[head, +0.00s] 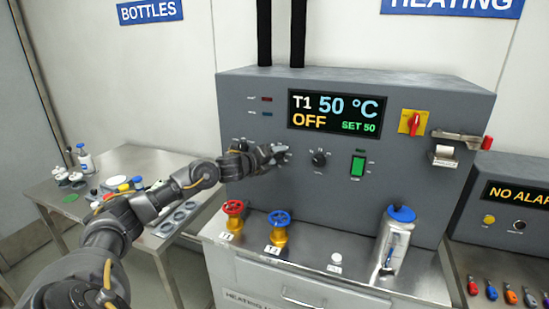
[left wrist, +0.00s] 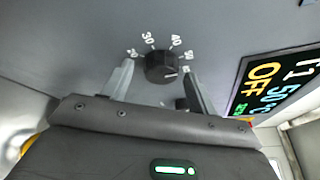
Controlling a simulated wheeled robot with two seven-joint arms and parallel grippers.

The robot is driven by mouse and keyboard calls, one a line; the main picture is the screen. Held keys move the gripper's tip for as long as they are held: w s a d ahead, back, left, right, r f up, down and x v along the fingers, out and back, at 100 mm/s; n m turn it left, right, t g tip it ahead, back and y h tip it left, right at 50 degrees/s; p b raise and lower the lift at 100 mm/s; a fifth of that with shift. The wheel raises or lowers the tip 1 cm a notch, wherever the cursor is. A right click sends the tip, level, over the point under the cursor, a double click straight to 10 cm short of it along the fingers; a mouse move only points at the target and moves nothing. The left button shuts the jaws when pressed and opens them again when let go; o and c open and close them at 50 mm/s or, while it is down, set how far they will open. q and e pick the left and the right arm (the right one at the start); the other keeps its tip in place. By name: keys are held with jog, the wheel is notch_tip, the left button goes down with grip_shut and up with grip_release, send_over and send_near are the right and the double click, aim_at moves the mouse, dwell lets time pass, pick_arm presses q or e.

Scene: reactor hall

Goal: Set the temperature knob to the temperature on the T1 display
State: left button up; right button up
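The T1 display (head: 334,113) reads T1 50 °C, OFF and SET 50; it also shows in part in the left wrist view (left wrist: 268,88). The dark round temperature knob (left wrist: 161,66) has a number scale around it, with 20, 30, 40 and 50 legible. Its white mark is on the right side; the exact number it points to is hard to tell. My right gripper is not in view.
Right of my left gripper are a second black knob (head: 318,158) and a green switch (head: 358,166). A red rotary switch (head: 414,123) is farther right. Below are a red valve (head: 233,208), a blue valve (head: 279,218) and a steel flask (head: 394,245). A side table (head: 128,159) stands left.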

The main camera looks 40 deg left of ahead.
pick_arm(q)
jog(key=shift+s, duration=0.1)
jog(key=shift+s+a, duration=0.1)
jog(key=shift+s, duration=0.1)
jog(key=s+r+b, duration=0.1)
jog(key=s+b, duration=0.5)
jog(key=s, duration=0.4)
jog(key=shift+r, duration=0.4)
jog(key=shift+a+f, duration=0.1)
